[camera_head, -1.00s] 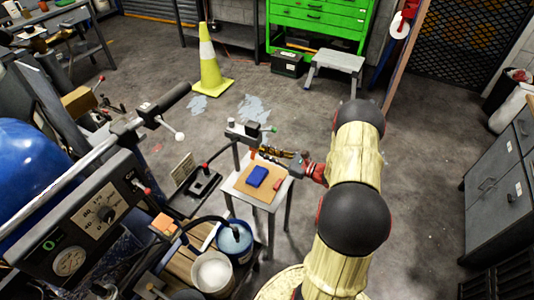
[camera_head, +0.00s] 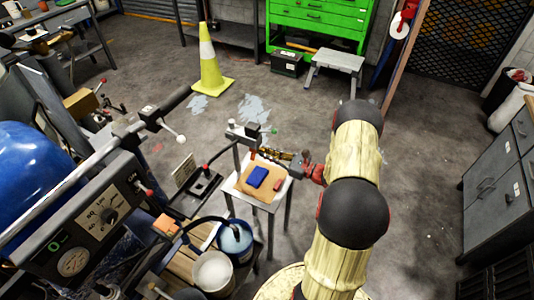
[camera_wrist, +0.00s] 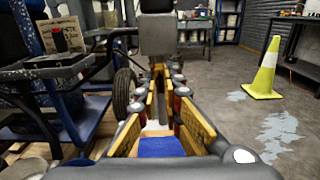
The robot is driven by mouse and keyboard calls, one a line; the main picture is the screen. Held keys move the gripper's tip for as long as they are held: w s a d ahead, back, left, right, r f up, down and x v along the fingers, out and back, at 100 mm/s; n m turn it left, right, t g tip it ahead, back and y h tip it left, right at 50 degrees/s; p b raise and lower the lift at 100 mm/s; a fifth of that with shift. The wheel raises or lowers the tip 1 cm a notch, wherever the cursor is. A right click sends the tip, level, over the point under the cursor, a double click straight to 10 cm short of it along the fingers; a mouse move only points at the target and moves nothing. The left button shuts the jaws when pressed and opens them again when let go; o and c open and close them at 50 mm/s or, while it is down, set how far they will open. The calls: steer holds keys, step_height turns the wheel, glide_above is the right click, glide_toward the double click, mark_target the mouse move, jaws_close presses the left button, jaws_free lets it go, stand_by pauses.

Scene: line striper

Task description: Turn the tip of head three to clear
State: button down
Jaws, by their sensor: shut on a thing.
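The spray head (camera_head: 243,132) is a grey block on an arm above a small stand, with a green-ended piece at its right. It also shows in the wrist view as a grey block (camera_wrist: 157,36) straight ahead. My gripper (camera_head: 264,151) reaches in from the right, just under this block. In the wrist view its yellow-padded fingers (camera_wrist: 160,80) run forward and close together beneath the block. They are shut on the tip, which is mostly hidden between them. A small red-orange part shows just left of the fingertips in the head view. I cannot read the tip's setting.
Buckets (camera_head: 213,271) stand near the machine's control panel (camera_head: 85,227). A yellow cone (camera_head: 209,65) stands behind. The floor at right is clear.

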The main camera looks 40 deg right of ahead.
steer(key=c, duration=2)
jaws_free()
steer(key=o, duration=0.4)
steer(key=shift+o, duration=1.4)
steer(key=v, duration=0.7)
steer(key=shift+p, duration=0.4)
